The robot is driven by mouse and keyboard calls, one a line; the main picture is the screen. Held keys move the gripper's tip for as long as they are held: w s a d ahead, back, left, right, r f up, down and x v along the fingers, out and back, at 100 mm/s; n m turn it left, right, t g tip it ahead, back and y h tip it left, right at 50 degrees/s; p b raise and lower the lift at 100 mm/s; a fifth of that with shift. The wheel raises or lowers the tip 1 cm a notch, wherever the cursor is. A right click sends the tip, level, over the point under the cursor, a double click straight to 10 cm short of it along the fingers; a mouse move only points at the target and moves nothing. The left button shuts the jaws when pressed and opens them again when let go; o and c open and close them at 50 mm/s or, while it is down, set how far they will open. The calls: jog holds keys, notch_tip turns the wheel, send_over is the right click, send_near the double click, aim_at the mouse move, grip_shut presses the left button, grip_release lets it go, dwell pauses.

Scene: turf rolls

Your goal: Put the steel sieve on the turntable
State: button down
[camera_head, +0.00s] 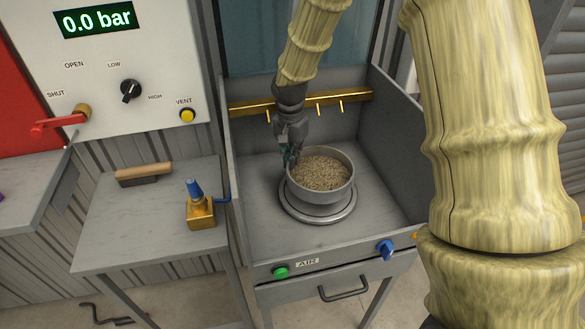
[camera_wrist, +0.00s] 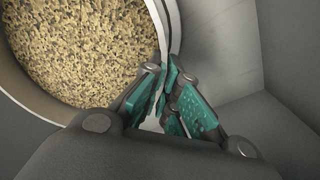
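The steel sieve (camera_head: 325,195) is a round metal pan full of tan grains, level and upright. It is over the middle of the round grey turntable (camera_head: 318,218) in the booth; I cannot tell whether it rests on it or is just above it. My gripper (camera_head: 289,156) is at the sieve's left rim, pointing down. In the wrist view, the green-padded fingers (camera_wrist: 166,88) are closed together on the wall of the sieve (camera_wrist: 30,102), with the rim running between the tips. The lower side of the sieve's base is partly hidden.
The booth's grey side walls (camera_head: 395,107) and a brass rail with pegs (camera_head: 318,103) surround the turntable. A green button (camera_head: 281,272) and a blue knob (camera_head: 386,249) are on the front. A side table (camera_head: 130,225) holds a brass block with a blue handle (camera_head: 201,208) and a wooden-handled brush (camera_head: 144,174).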

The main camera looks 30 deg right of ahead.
jog(key=shift+f, duration=2)
jog(key=shift+f, duration=0.1)
jog(key=c, duration=1.6)
grip_release()
jog(key=shift+c, duration=0.2)
notch_tip(320, 180, up, 12)
jog(key=b, duration=0.1)
jog(key=shift+w+a, duration=0.1)
